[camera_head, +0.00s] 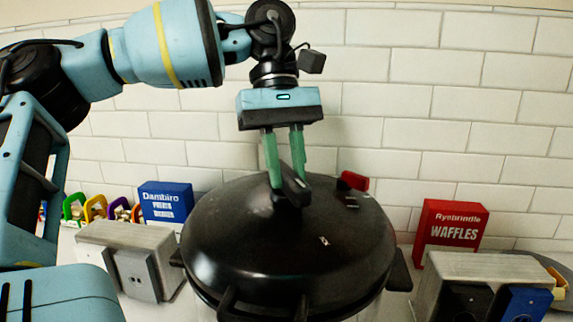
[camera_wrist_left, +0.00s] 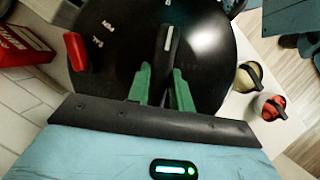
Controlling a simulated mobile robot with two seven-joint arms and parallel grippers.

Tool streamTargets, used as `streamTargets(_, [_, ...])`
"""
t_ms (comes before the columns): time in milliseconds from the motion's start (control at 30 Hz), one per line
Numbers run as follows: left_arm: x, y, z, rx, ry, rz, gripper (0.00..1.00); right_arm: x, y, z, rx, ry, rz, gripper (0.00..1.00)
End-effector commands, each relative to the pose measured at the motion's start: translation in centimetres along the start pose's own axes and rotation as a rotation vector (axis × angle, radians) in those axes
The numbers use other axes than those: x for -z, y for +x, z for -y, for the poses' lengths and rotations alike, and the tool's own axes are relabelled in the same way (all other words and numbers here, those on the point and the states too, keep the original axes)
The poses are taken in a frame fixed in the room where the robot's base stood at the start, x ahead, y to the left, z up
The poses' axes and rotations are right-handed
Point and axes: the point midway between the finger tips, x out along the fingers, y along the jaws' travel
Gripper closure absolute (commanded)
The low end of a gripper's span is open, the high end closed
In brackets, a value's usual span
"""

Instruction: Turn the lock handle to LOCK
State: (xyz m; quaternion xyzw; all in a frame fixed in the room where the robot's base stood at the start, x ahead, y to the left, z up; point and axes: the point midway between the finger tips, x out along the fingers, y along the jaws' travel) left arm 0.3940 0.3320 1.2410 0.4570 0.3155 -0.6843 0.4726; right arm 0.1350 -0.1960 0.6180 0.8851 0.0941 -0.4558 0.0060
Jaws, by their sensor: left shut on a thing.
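A black pot (camera_head: 290,245) with a domed lid stands on the counter. Its black lock handle (camera_head: 292,186) sits on top of the lid and also shows in the left wrist view (camera_wrist_left: 166,48), with a white line along it. Small white marks (camera_wrist_left: 108,26) on the lid are too blurred to read, so I cannot tell the handle's setting. A red knob (camera_head: 353,180) stands near the lid's back edge. My left gripper (camera_head: 287,180) comes from above, its green fingers shut on the lock handle, one on each side. My right gripper is not in view.
A blue box (camera_head: 166,203) and a grey appliance (camera_head: 130,255) are left of the pot. A red waffles box (camera_head: 450,230) and another grey appliance (camera_head: 480,272) are on the right. A tiled wall (camera_head: 430,100) is close behind. Two jars (camera_wrist_left: 270,107) show in the left wrist view.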

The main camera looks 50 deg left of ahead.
Motion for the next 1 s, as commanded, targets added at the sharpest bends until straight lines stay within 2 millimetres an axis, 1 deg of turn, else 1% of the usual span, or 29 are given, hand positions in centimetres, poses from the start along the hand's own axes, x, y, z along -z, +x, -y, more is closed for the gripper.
streamTargets(100, [-0.1, 0.0, 0.0, 0.000, 0.003, -0.001, 1.00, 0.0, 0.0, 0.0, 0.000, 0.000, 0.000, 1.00])
streamTargets(133, [-0.1, 0.0, 0.0, 0.000, 0.003, -0.001, 0.77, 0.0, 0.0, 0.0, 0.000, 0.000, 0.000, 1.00])
streamTargets(300, [-0.1, 0.0, 0.0, 0.000, 0.002, -0.001, 0.56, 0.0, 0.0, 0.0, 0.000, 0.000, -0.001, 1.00])
streamTargets(567, [0.0, -0.1, 0.0, 0.000, 0.001, -0.001, 0.56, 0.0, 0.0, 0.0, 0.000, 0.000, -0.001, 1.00])
streamTargets(667, [0.0, -0.5, 0.0, 0.000, 0.000, -0.001, 0.56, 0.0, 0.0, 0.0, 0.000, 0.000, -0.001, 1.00])
streamTargets(767, [0.0, -1.6, -0.1, -0.002, -0.001, -0.002, 0.56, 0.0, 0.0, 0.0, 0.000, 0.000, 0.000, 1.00])
streamTargets(1000, [-0.1, -5.2, -0.1, -0.002, 0.000, -0.001, 0.56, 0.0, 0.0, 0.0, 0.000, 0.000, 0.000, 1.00])
